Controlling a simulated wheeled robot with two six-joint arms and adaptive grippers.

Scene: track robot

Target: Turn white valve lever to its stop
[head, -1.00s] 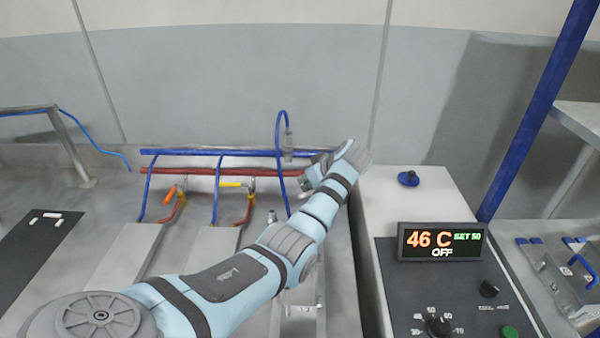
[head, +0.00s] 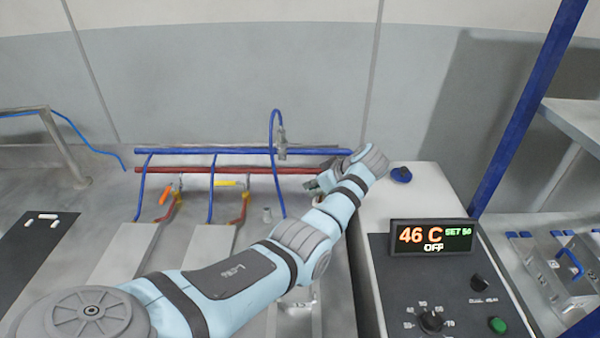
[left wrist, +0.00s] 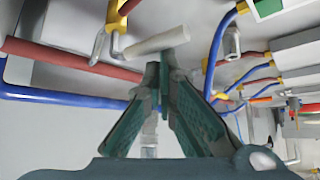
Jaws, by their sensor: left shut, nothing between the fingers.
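The white valve lever (left wrist: 158,41) shows in the left wrist view as a pale bar slanting up to the right from a metal valve body (left wrist: 104,43) on the red pipe. My left gripper (left wrist: 165,66) is shut and empty, its tips at the free end of the lever. I cannot tell whether they touch it. In the head view my left gripper (head: 316,186) is small and partly covered by my wrist. The white lever is not clearly visible there.
A blue pipe (head: 205,152) and a blue hose (head: 273,130) are close by. A control box with a display (head: 432,237) stands to the right.

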